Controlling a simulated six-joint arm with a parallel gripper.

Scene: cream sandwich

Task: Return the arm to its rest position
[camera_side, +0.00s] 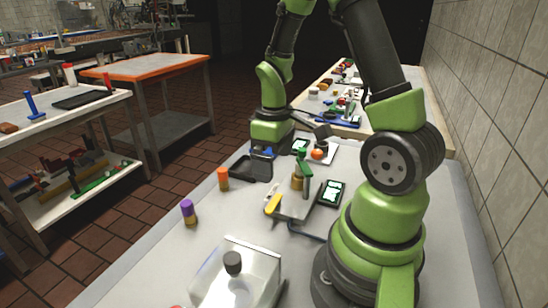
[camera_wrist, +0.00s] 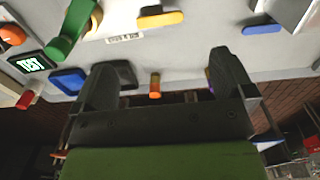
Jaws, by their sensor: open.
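My gripper (camera_wrist: 161,62) is open in the wrist view, with its two dark fingers spread wide and nothing held between them. It points out over the worktable (camera_wrist: 200,38). An orange-topped cylinder (camera_wrist: 155,86) shows in the gap between the fingers, at a distance. In the side view my green arm rises from its base at the right, and its far end hangs low over the far part of the table. The fingers are hard to make out there.
On the table stand a purple-topped cylinder (camera_side: 188,211), an orange-topped cylinder (camera_side: 223,179), a black tray (camera_side: 250,168), a yellow-handled tool (camera_side: 273,204), a lit display (camera_side: 331,192) and a clear box (camera_side: 262,268). The left front of the table is largely bare. A tiled wall (camera_side: 490,120) bounds the right.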

